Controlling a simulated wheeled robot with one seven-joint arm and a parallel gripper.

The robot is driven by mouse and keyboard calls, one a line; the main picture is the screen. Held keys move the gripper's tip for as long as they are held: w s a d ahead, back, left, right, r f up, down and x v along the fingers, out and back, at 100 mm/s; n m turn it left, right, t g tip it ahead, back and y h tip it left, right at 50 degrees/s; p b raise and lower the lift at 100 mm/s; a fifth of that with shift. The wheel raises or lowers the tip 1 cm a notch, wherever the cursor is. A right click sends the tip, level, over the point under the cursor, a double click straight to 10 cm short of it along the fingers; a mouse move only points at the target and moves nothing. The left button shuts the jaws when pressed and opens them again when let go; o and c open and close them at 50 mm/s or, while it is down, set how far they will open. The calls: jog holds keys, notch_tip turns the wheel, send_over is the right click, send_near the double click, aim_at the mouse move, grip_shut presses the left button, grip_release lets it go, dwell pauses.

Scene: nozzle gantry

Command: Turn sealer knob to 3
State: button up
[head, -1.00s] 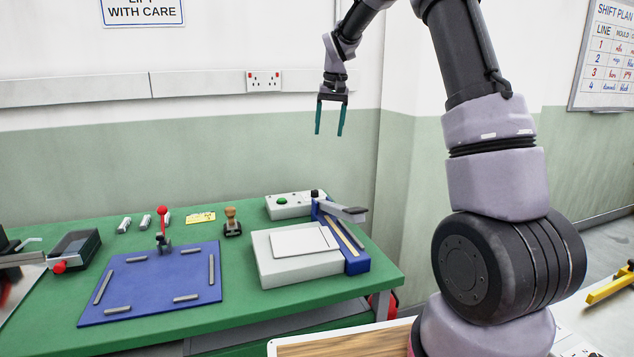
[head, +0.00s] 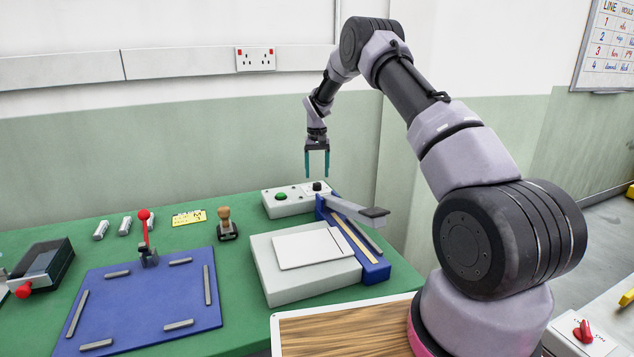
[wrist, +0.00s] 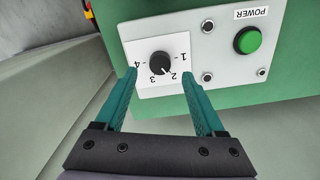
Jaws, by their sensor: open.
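The black sealer knob (head: 317,186) sits on the light grey control box (head: 268,208) at the back of the bench. In the wrist view the knob (wrist: 160,63) stands on a white dial plate marked 1 to 4. Its pointer seems to face the 2, though the mark is tiny. My gripper (head: 317,167) is open and empty, pointing down above the knob. In the wrist view its teal fingers (wrist: 158,76) appear either side of the dial, apart from the knob. The sealer (head: 262,258) has a grey body, blue side and raised arm.
A green POWER button (wrist: 247,40) is beside the dial on the same box. The sealer's lever arm (head: 358,210) rises just right of the box. A wooden stamp (head: 225,222), a yellow card (head: 189,217) and a blue board (head: 140,300) with a red-knobbed clamp lie left.

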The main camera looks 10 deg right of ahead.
aim_at(317, 183)
jog(key=shift+f, duration=2.2)
grip_shut()
jog(key=shift+m, duration=0.4)
jog(key=m, duration=1)
jog(key=shift+m, duration=0.4)
